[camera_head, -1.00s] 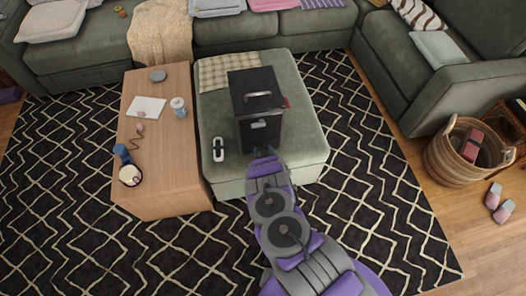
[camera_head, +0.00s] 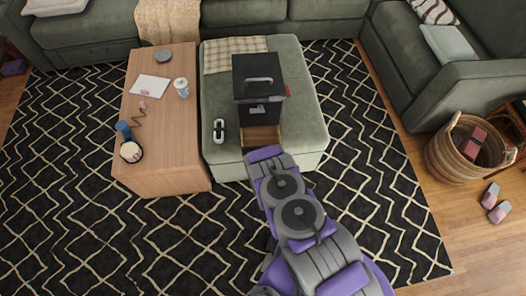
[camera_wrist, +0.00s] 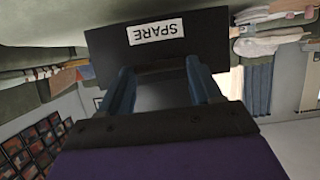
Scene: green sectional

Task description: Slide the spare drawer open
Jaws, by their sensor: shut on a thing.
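A black box (camera_head: 257,75) with a top handle stands on the green ottoman. In the wrist view the black drawer front (camera_wrist: 215,40) carries a white label reading SPARE, upside down. My gripper (camera_wrist: 160,70) has its two blue fingers at the drawer front, shut on the dark drawer handle (camera_wrist: 160,66) between them. In the head view my arm hides the gripper and the drawer's front face.
The green ottoman (camera_head: 305,110) also bears a white-and-black object (camera_head: 219,131) left of the box and a checked cloth (camera_head: 222,50) behind. A wooden table (camera_head: 165,130) stands close on the left. Patterned rug lies open around my arm. A basket (camera_head: 450,155) stands at right.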

